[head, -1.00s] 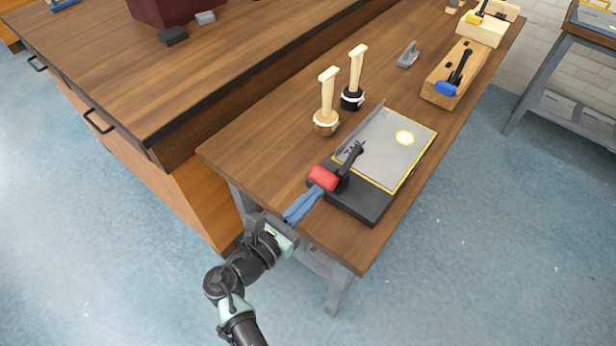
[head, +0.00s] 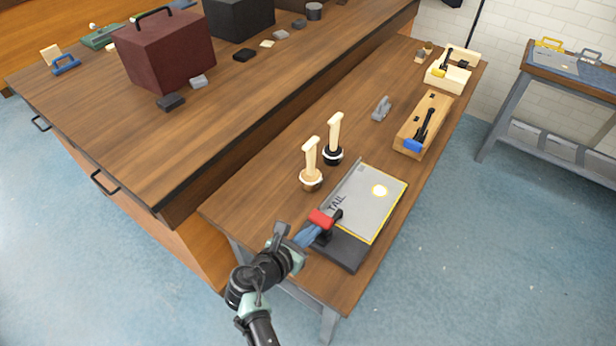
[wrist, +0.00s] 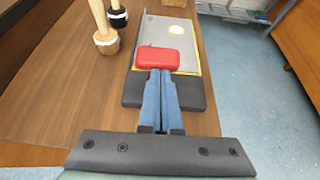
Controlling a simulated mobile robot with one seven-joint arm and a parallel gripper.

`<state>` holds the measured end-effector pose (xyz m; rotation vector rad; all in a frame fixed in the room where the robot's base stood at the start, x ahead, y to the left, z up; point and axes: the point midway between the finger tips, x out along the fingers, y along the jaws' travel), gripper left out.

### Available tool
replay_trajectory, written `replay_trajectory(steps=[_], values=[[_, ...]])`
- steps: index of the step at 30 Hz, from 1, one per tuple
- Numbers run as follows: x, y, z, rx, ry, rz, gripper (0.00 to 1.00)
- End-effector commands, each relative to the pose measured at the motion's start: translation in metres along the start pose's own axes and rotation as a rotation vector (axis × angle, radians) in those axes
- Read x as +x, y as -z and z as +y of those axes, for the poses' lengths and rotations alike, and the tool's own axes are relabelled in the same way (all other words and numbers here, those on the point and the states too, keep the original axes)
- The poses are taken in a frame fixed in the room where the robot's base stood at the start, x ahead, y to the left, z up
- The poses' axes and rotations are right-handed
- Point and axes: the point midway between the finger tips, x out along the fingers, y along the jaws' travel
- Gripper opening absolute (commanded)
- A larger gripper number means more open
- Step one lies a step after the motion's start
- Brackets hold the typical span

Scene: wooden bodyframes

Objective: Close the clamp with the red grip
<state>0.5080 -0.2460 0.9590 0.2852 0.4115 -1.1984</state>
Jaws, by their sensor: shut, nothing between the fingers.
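The clamp's red grip (head: 321,218) is at the near left end of a grey plate marked TAIL (head: 372,196). A short dark clamp part (head: 336,222) shows beside the grip. In the wrist view, the red grip (wrist: 159,57) lies crosswise just beyond my fingertips and hides the rest of the clamp. My gripper (head: 313,228) has blue fingers, shut together and empty. In the wrist view, my gripper (wrist: 158,73) reaches the near edge of the grip; I cannot tell whether it touches. A black base (head: 340,250) lies under the plate.
Two wooden-handled tools (head: 311,165) (head: 334,140) stand left of the plate. A wooden block with a blue-gripped clamp (head: 423,125) sits farther back. A large workbench (head: 150,120) runs along the left. Open floor (head: 450,270) lies to the right.

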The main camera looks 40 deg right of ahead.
Motion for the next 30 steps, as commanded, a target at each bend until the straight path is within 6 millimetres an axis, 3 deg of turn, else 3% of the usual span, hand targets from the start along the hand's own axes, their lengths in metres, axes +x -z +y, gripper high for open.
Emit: replay_trajectory(steps=[3, 21, 30], values=[[0.002, -0.008, 0.000, 0.004, 0.001, -0.006, 0.00], [0.003, -0.011, 0.001, 0.006, 0.000, -0.011, 0.00], [-0.011, -0.021, 0.002, 0.004, 0.000, -0.008, 0.00]])
